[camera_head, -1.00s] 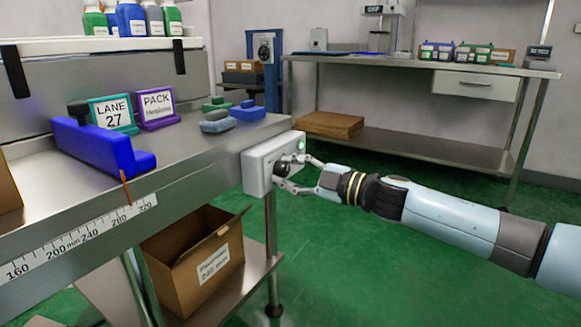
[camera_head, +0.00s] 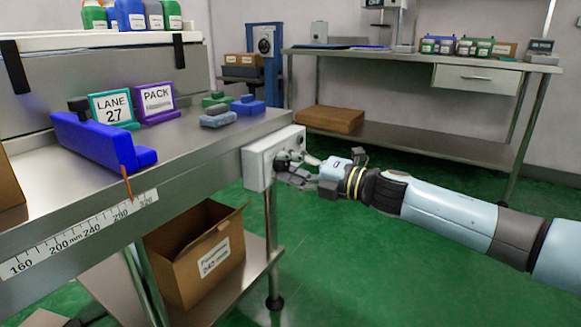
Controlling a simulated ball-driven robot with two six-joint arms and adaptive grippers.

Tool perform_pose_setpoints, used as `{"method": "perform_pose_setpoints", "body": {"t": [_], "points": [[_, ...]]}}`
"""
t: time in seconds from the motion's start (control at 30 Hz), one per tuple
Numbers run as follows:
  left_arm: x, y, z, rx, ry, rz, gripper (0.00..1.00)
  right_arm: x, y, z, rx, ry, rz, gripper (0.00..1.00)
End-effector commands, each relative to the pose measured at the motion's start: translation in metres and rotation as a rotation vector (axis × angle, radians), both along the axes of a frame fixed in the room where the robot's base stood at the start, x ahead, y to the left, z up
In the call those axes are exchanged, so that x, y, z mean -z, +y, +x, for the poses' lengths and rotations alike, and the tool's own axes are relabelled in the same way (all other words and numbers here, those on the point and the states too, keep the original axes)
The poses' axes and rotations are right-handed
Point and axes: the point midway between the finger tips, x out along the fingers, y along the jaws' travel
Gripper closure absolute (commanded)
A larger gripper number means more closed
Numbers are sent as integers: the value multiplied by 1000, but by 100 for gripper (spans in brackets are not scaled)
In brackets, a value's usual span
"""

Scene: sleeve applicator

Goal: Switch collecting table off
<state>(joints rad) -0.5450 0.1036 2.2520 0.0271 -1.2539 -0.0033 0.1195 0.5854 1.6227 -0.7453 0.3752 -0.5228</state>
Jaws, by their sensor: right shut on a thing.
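The collecting table (camera_head: 185,165) is a steel table on the left. A pale grey switch box (camera_head: 258,171) is fixed to its right end. A dark rotary knob (camera_head: 281,162) sits on the front of the box, partly hidden by the fingers. My right gripper (camera_head: 290,165) reaches in from the right and is shut on the knob, its wrist turned. The small lamp near the top right of the box shows no green glow. My left gripper is not in view.
A blue guide block (camera_head: 100,145), LANE 27 and PACK signs and small coloured blocks stand on the table. An open cardboard box (camera_head: 195,260) sits on the lower shelf. A second steel bench (camera_head: 400,62) stands behind. Green floor between is clear.

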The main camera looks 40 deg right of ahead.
Motion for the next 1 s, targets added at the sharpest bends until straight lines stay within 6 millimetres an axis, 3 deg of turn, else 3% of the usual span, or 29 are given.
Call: {"method": "perform_pose_setpoints", "body": {"t": [0.73,0.77,0.93,1.0], "points": [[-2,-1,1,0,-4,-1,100,3,0,-2,-2,-30,-85,100],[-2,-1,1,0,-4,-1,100,3,0,-2,-2,-30,-85,68],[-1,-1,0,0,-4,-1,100,2,0,-1,-1,-31,-84,47],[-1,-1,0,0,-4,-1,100,2,0,-1,-1,-31,-84,47]]}}
